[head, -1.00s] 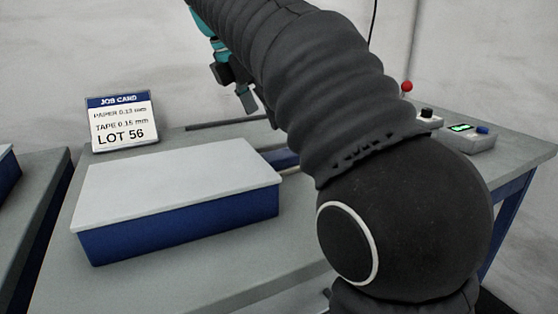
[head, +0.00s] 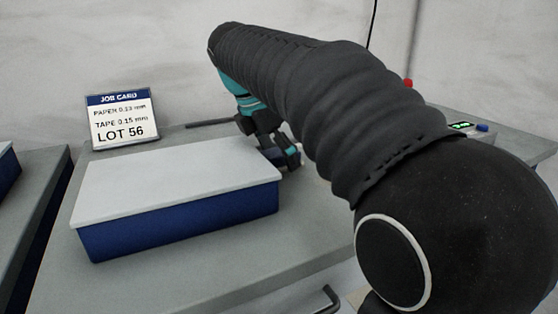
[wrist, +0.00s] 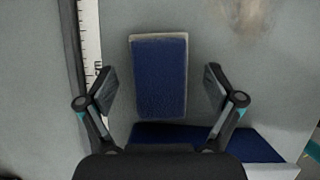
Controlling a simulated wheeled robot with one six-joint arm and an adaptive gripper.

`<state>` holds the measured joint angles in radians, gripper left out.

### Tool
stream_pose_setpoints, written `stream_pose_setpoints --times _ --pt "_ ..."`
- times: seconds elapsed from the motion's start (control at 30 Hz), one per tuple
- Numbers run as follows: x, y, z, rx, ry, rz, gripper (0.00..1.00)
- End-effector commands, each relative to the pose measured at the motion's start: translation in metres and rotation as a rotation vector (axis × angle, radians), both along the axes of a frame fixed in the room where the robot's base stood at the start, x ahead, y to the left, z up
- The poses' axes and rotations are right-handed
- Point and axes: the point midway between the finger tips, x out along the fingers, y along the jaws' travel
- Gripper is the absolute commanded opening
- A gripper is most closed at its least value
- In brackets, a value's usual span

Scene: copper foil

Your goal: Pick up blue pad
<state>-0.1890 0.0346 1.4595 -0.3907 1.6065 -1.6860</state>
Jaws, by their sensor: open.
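The blue pad (wrist: 160,80) is a blue rectangular block with a pale far edge, lying on the grey bench in the wrist view. My gripper (wrist: 160,73) is open, with one finger to the left and one to the right of the pad in the picture, both apart from it. In the head view my gripper (head: 287,160) is low over the bench, just behind the right end of the white-topped blue box.
The blue box with a white lid (head: 175,180) stands close to the gripper; its blue side (wrist: 250,145) shows in the wrist view. A ruler (wrist: 91,40) lies left of the pad. The job card (head: 122,118) stands behind the box. A control box (head: 470,130) is at right.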

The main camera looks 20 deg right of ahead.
Motion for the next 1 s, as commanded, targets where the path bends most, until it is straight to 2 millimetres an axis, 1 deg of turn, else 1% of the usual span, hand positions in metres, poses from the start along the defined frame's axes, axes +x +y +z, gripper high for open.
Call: stream_pose_setpoints --times 0.17,0.2,0.27,0.3,0.37,0.4,0.43,0.77,0.87,1.0 --pt "0.0 0.0 0.0 0.0 -0.001 0.0 0.92" --pt "0.0 0.0 0.0 0.0 -0.001 0.0 0.82" --pt "0.0 0.0 0.0 0.0 0.0 0.0 0.67" --pt "0.0 0.0 0.0 0.0 -0.001 0.0 0.57" --pt "0.0 0.0 0.0 0.0 0.0 0.0 0.42" --pt "0.0 0.0 0.0 0.0 0.0 0.0 0.32" --pt "0.0 0.0 0.0 0.0 0.0 0.0 0.26" --pt "0.0 0.0 0.002 0.0 0.0 0.0 0.25" --pt "0.0 0.0 0.007 0.0 -0.001 0.0 0.25" --pt "0.001 0.0 0.021 0.0 -0.002 0.001 0.25"
